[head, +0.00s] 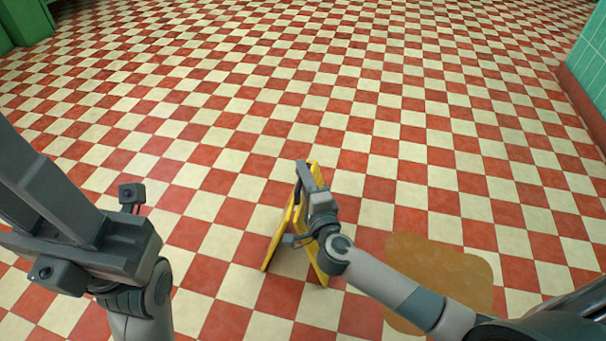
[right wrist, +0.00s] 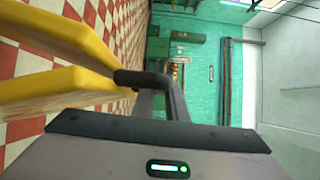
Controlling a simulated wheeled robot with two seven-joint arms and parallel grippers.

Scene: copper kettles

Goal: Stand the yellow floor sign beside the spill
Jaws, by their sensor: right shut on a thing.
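The yellow floor sign (head: 275,240) is in the middle of the head view, its two panels spread apart at the bottom. My right gripper (head: 307,178) is shut on its top. The sign looks upright, its lower edges at or close to the floor; I cannot tell if they touch. The right wrist view shows the two yellow panels (right wrist: 60,88) at left, by the dark fingers (right wrist: 140,80). The spill (head: 440,270), a flat brownish patch, lies right of the sign, partly hidden under my right forearm. My left gripper (head: 40,185) is at the left, away from the sign; its fingertips are unclear.
The red and cream checkered floor (head: 220,130) is open around the sign and beyond. A green tiled wall (head: 590,60) edges the right side. A green object (head: 28,20) stands at the far left corner. The right wrist view shows a teal wall (right wrist: 205,75) sideways.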

